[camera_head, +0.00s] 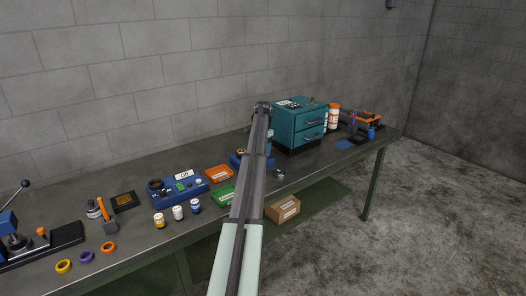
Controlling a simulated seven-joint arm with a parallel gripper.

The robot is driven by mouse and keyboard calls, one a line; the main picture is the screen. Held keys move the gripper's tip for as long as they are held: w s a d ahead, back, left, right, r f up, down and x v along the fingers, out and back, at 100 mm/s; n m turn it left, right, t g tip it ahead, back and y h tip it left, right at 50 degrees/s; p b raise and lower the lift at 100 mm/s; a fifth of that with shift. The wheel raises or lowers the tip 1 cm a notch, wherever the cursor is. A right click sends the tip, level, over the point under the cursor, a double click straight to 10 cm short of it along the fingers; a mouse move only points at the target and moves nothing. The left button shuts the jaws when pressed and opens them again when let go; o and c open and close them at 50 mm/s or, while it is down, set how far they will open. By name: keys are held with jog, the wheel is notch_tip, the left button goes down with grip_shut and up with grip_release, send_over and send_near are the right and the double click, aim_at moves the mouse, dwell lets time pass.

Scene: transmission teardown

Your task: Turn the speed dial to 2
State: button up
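A blue control box (178,188) stands on the bench left of my arm, with a white label or display plate on top and dark round knobs or dials on its face. Which of these is the speed dial, and its setting, is too small to tell. Another blue device (236,160) is partly hidden behind my arm, so I cannot tell whether it carries a dial. My arm rises from the bottom centre to a dark joint near the teal cabinet. My gripper's fingers do not show.
A cardboard box (284,209) sits below. The bench's front edge by the jars is clear.

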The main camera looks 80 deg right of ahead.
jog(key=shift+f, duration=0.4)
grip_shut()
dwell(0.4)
